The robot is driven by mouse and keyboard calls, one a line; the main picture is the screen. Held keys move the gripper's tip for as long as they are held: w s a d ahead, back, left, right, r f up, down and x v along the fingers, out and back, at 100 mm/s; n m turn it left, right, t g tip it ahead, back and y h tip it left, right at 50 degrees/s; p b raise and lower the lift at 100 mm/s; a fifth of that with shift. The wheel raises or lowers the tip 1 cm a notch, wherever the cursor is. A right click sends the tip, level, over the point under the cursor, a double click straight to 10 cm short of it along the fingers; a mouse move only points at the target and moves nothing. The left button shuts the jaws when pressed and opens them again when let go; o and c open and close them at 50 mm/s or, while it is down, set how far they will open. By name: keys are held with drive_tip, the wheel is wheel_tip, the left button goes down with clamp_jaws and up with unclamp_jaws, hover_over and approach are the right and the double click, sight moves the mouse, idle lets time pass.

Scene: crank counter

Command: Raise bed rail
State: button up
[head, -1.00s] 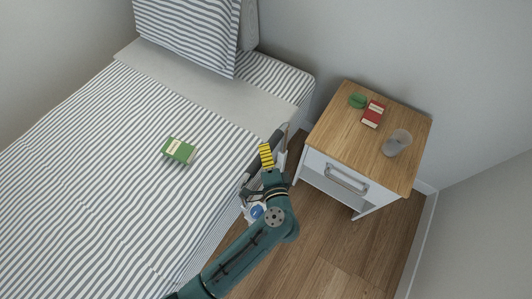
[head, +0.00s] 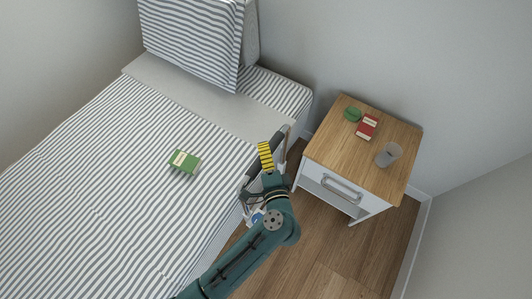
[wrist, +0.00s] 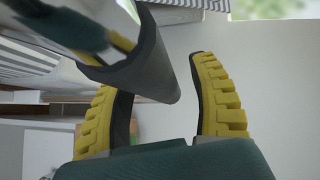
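The bed rail (head: 253,173) is a dark grey bar on the bed's right side, low and close to the mattress edge, partly hidden by my arm. My gripper (head: 265,155), with yellow ribbed fingers, is at the rail in the head view. In the wrist view the rail (wrist: 146,68) runs in from the upper left, and its rounded end lies between my gripper's fingers (wrist: 153,74). The fingers are wide apart, with a clear gap between the rail and the right finger. Contact with the left finger cannot be told.
The striped bed (head: 110,190) holds a green book (head: 184,161) and a pillow (head: 190,40). A wooden-topped nightstand (head: 340,135) stands close on the right, with a red book (head: 367,126), a green object (head: 352,115) and a glass (head: 389,155). Floor is free in front.

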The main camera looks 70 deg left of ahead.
drive_tip(key=s+d+r, duration=0.1)
drive_tip(key=d, duration=1.1)
drive_tip(key=shift+r, duration=0.3)
